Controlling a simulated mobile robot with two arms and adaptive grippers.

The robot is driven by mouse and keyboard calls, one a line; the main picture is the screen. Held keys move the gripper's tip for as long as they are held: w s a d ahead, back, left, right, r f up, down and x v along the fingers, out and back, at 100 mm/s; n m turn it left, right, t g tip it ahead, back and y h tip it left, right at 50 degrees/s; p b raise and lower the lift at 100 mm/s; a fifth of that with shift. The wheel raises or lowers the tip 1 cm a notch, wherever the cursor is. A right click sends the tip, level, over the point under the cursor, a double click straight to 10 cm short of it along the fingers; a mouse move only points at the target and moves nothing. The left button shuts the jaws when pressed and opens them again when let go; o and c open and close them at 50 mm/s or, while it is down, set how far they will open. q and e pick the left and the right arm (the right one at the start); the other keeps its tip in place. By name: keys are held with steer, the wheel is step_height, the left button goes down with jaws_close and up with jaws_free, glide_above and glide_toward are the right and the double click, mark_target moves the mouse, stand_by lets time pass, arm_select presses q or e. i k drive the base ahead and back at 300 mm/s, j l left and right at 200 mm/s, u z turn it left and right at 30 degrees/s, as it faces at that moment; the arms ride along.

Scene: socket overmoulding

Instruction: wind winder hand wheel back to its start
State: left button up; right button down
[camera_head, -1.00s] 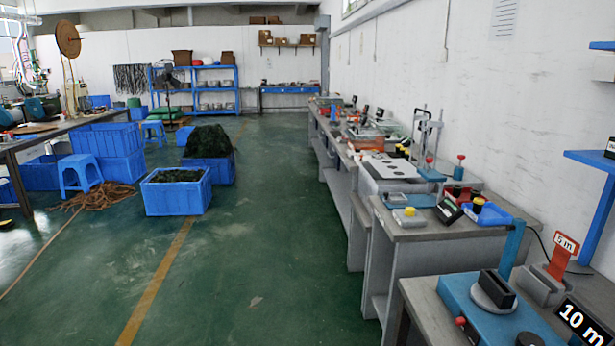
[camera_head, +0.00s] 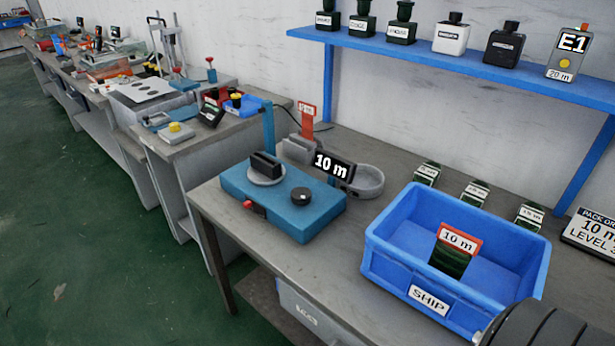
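The winder (camera_head: 238,190) is a blue box on the near bench. I cannot tell the wheel's angle from here. A red knob (camera_head: 254,208) is on the front side and a blue post (camera_head: 269,130) stands behind. A black sign (camera_head: 333,165) beside it reads "10 m". Neither of my grippers shows in this view.
A blue SHIP crate (camera_head: 400,272) holding a dark coil with a red "10 m" label stands right of the winder. A round grey dish (camera_head: 367,182) lies behind. A blue shelf (camera_head: 450,65) with bottles overhangs the bench. Green floor (camera_head: 80,230) is open at left.

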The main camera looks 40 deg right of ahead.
mark_target(302, 196)
steer(key=z, duration=1.05)
steer(key=l+u, duration=0.25)
steer(key=k+j, duration=0.05)
steer(key=j, duration=0.1)
